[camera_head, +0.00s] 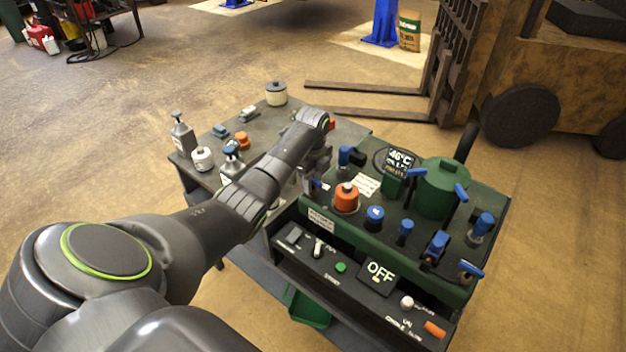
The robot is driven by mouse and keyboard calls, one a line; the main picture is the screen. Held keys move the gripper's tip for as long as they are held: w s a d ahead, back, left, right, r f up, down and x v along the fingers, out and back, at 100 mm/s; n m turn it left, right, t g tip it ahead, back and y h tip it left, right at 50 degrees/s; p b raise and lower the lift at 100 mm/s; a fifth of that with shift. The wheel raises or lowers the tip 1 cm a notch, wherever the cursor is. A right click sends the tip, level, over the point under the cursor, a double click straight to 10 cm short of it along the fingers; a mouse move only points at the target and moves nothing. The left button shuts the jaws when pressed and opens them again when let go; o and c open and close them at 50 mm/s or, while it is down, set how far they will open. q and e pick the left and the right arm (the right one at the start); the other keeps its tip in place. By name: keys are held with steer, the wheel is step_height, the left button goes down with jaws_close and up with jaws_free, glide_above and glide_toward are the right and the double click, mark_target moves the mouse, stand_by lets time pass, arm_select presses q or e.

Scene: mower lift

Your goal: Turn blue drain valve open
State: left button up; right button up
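Several blue handles and knobs sit on the green-edged machine panel (330,232). They include a blue handle (345,156) at the panel's left back, a blue knob (375,214) near the front and a blue lever (471,268) at the front right corner. I cannot read a label that tells which one is the drain valve. My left arm reaches over the bench, and my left gripper (316,186) points down at the panel's left edge, close to the left-back blue handle. Its fingers are small and partly hidden by the arm, so their opening is unclear. My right gripper is out of view.
A green tank (440,188) and a display reading 46°C (400,160) are behind. The front panel shows OFF (380,272). Bottles crowd the bench at left. A forklift (540,80) stands at the back right.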

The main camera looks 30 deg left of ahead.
arm_select(q)
jaws_close()
stand_by(0.3)
